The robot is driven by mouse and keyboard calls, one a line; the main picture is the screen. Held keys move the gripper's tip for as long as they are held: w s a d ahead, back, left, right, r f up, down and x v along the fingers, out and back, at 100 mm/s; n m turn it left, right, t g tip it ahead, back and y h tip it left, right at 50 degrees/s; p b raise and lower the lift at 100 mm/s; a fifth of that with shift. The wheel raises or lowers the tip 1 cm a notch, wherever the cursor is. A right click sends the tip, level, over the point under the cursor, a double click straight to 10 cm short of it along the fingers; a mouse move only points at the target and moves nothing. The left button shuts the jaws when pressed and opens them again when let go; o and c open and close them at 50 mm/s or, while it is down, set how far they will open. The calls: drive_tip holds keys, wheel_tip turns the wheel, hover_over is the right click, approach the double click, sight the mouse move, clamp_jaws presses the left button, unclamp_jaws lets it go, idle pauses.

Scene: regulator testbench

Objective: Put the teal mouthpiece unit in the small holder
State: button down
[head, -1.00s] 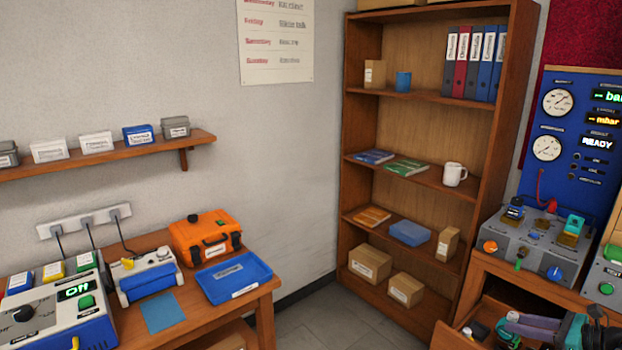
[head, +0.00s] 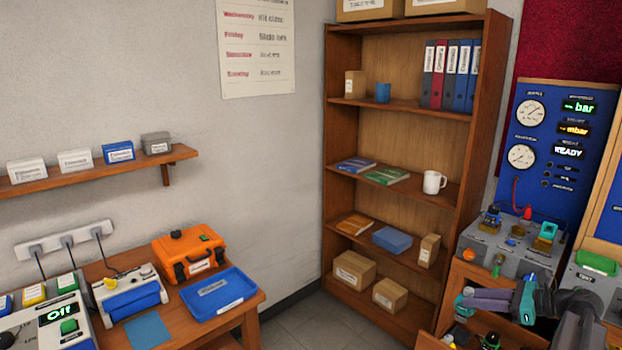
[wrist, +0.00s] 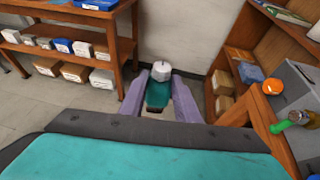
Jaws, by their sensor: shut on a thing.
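My gripper (wrist: 158,100) has purple fingers, shut on a teal piece (wrist: 157,95) with a pale rounded end, seen in the wrist view. It looks like the teal mouthpiece unit. In the head view my gripper (head: 468,298) is at the lower right, in front of the grey test bench and above an open drawer; the held piece is small there. On the bench, another teal-topped part (head: 548,230) sits on an amber block at the right, and a dark and blue part (head: 491,216) sits in an amber base at the left. I cannot tell which is the small holder.
The grey bench (head: 508,262) carries an orange knob, a green-tipped fitting and a red part. The open drawer (head: 428,341) below holds several small items. A blue gauge panel (head: 546,170) stands behind. The bookcase (head: 335,200) is to the left, with open floor before it.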

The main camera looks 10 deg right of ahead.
drive_tip(key=w+a+f+n+g+b, duration=0.1)
drive_tip(key=w+a+f, duration=0.2)
drive_tip(key=a, duration=1)
drive_tip(key=w+a+f+n+y+b, duration=0.1)
drive_tip(key=w+a+f+b, duration=0.1)
drive_tip(key=a, duration=1.2)
drive_tip(key=w+a+f+n+g+y+b, duration=0.1)
drive_tip(key=w+a+f+b, duration=0.1)
drive_tip(key=a, duration=1.2)
drive_tip(key=shift+w+a+f+g, duration=0.25)
drive_tip(key=shift+w+f, duration=0.6)
drive_tip(key=shift+w, duration=0.45)
drive_tip(key=shift+y, duration=0.3)
